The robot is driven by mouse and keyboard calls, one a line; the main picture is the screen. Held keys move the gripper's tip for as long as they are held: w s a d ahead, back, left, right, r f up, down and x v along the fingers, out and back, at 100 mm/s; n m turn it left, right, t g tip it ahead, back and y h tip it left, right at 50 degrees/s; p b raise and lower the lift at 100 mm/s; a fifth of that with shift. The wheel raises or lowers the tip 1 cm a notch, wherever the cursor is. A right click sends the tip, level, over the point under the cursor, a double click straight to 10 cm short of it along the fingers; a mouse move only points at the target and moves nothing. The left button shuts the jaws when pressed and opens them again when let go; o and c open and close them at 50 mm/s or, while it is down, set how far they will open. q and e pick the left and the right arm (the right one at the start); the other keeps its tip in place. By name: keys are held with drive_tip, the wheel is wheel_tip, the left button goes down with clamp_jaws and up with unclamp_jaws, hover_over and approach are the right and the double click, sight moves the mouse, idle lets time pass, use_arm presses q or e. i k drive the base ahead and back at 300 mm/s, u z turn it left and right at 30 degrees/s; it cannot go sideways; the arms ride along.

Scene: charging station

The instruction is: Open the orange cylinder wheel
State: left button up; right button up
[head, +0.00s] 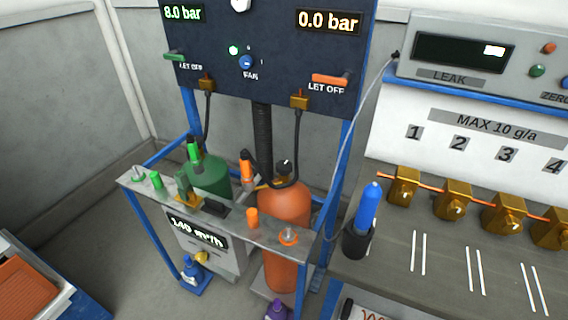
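The orange cylinder (285,203) stands upright in the blue-framed rack, behind a grey shelf that hides part of its middle. A small dark round part (284,167) with a light mark sits on its top and looks like its wheel. Whether it is open or closed cannot be told. A black hose (296,140) runs from a brass fitting on the panel down to the cylinder's top. An orange-handled part (246,167) stands just left of the cylinder's top. Neither of my grippers shows in the head view.
A green cylinder (212,175) stands to the left. The shelf (225,232) carries small green and orange fittings in front. The dark panel (280,65) reads 8.0 bar and 0.0 bar. A bench (390,262) with a blue bottle (367,205) and brass blocks is at right.

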sight(284, 168)
drive_tip(key=k, duration=0.65)
drive_tip(key=z, duration=0.65)
drive_tip(key=i, duration=1.1)
drive_tip(key=u, duration=0.15)
